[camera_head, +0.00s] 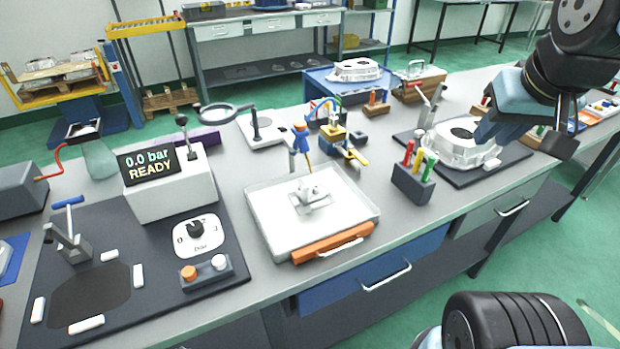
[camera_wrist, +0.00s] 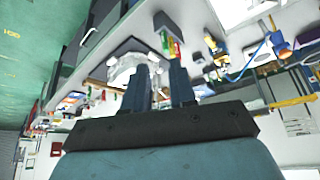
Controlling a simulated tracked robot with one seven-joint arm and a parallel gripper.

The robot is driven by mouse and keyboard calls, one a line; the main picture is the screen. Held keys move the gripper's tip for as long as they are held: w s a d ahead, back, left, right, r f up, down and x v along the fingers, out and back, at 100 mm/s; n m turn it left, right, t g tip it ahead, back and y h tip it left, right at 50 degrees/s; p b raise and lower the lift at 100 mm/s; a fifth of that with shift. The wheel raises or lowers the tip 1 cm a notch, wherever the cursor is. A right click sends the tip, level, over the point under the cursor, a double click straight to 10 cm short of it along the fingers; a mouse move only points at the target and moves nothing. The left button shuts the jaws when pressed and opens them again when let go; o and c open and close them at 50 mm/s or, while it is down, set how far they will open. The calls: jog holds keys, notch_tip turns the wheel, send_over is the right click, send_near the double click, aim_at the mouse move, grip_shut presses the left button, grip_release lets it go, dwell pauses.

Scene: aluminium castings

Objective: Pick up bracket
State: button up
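A small pale metal bracket (camera_head: 312,194) sits in a shallow white tray (camera_head: 262,212) on the middle of the bench, in the head view. The tray has an orange front with a handle. My gripper (camera_wrist: 159,76) shows in the wrist view with its two dark fingers apart and nothing between them. In the head view my gripper (camera_head: 562,138) is at the upper right, above the right end of the bench and well away from the tray. I cannot make out the bracket in the wrist view.
A larger casting (camera_head: 462,143) sits on a dark mat at right. A dark holder with coloured handles (camera_head: 413,184) stands between it and the tray. A white console (camera_head: 172,188) reading READY stands left. A magnifier (camera_head: 262,128) and a blue-yellow tool (camera_head: 345,148) stand behind the tray.

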jog(key=n+g, duration=0.6)
send_over(300, 180)
notch_tip(300, 180, down, 10)
jog(key=f, duration=0.7)
jog(key=shift+w+f, duration=0.3)
jog(key=shift+w, duration=0.05)
jog(key=f, duration=0.4)
jog(key=shift+s+f, duration=0.15)
jog(key=shift+s, duration=0.25)
jog(key=shift+f, duration=0.55)
